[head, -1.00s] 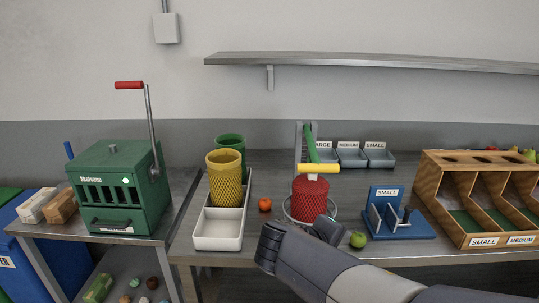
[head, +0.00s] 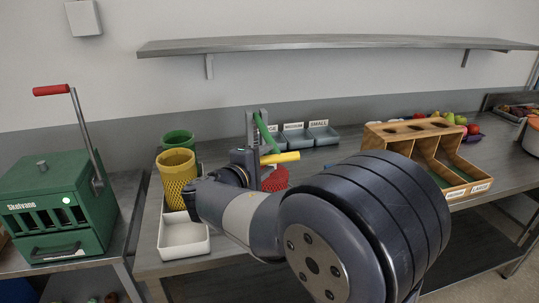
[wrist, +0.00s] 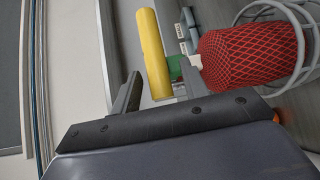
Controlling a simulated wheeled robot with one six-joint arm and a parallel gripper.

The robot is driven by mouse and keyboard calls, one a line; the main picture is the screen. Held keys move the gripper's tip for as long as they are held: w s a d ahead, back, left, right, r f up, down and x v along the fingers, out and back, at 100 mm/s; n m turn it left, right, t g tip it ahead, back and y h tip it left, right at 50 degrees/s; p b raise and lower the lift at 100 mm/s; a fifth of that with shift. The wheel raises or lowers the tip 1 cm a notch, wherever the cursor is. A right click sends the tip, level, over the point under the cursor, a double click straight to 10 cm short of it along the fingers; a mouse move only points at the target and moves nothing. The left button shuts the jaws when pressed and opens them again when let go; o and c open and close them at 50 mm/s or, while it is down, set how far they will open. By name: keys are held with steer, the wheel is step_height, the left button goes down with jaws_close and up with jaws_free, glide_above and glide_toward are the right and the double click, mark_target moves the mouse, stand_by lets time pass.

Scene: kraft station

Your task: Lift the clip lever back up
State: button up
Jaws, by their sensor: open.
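The clip lever has a yellow handle (head: 280,158) that sticks out above a red netted bag (head: 275,179), with a green bar (head: 264,134) sloping beside the grey upright. In the wrist view the handle (wrist: 153,52) lies lengthwise ahead of my gripper (wrist: 160,88). My gripper is open and empty, with one finger on each side of the handle's line. I cannot tell whether the fingertips touch it. The red bag (wrist: 250,58) sits to the right in a wire ring (wrist: 305,40). In the head view my arm hides much of the clip stand and the gripper.
A yellow mesh tube (head: 175,178) and white tray (head: 183,238) stand left of my arm. Grey labelled bins (head: 322,136) are behind the clip. A wooden sorter (head: 400,133) is at right. The green machine (head: 45,205) with a red-handled lever is far left.

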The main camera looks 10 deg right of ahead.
steer(key=shift+x, duration=1.15)
steer(key=shift+c, duration=0.5)
steer(key=shift+f, duration=0.25)
jaws_close()
